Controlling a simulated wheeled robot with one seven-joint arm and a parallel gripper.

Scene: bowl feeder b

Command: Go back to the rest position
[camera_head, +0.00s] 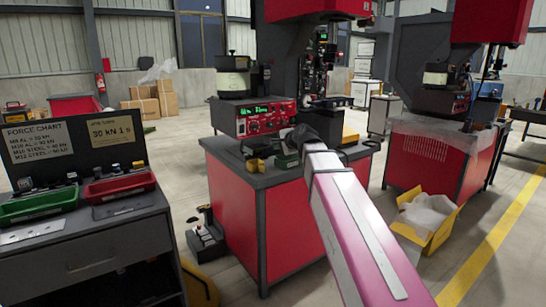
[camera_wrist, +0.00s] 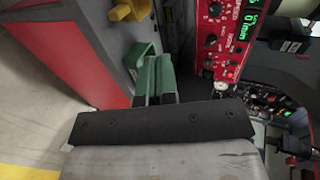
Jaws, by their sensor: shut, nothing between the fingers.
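My gripper (camera_wrist: 155,97) is shut and empty. In the wrist view its dark mounting bar spans the lower middle and only the short finger parts show beyond it. In the head view my arm reaches from the lower right to the red workstation, and my gripper (camera_head: 297,138) is a small dark shape above the grey worktop (camera_head: 240,176). A green bin (camera_head: 287,160) is close to it in the head view; green surfaces also show just past the fingers in the wrist view. I cannot tell whether they touch.
A red control panel (camera_head: 262,119) with green displays stands behind my gripper; it also shows in the wrist view (camera_wrist: 228,40). A yellow piece (camera_head: 256,165) lies near the worktop's front. A dark bench (camera_head: 88,235) stands left, a yellow box (camera_head: 427,222) right.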

